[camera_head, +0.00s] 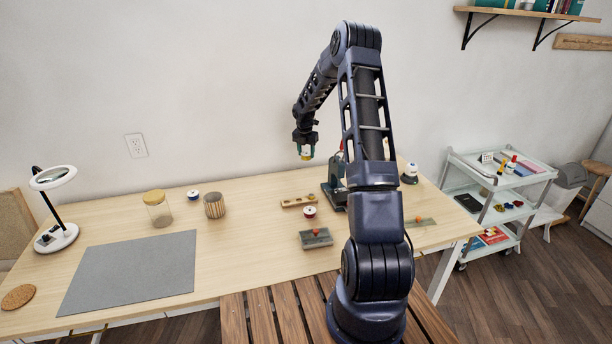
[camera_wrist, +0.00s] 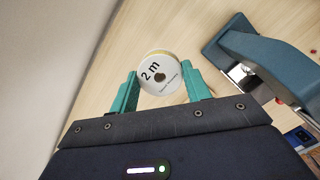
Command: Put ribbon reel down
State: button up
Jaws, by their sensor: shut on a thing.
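The ribbon reel (camera_wrist: 160,73) is a small white disc marked "2 m" with a centre hole and a yellowish edge. My gripper (camera_wrist: 160,85) is shut on it, with a teal finger on either side of it in the wrist view. In the head view the reel (camera_head: 306,153) hangs below my gripper (camera_head: 306,146), held in the air above the back of the wooden table (camera_head: 250,235). The reel's underside is hidden.
A dark teal machine (camera_wrist: 255,55) stands close to my gripper, partly hidden behind my arm in the head view. A grey mat (camera_head: 130,270) lies at left.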

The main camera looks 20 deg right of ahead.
notch_tip(320, 180, down, 12)
jog(key=shift+f, duration=0.1)
dwell(0.5)
jog(key=o, duration=0.9)
jog(key=shift+o, duration=0.2)
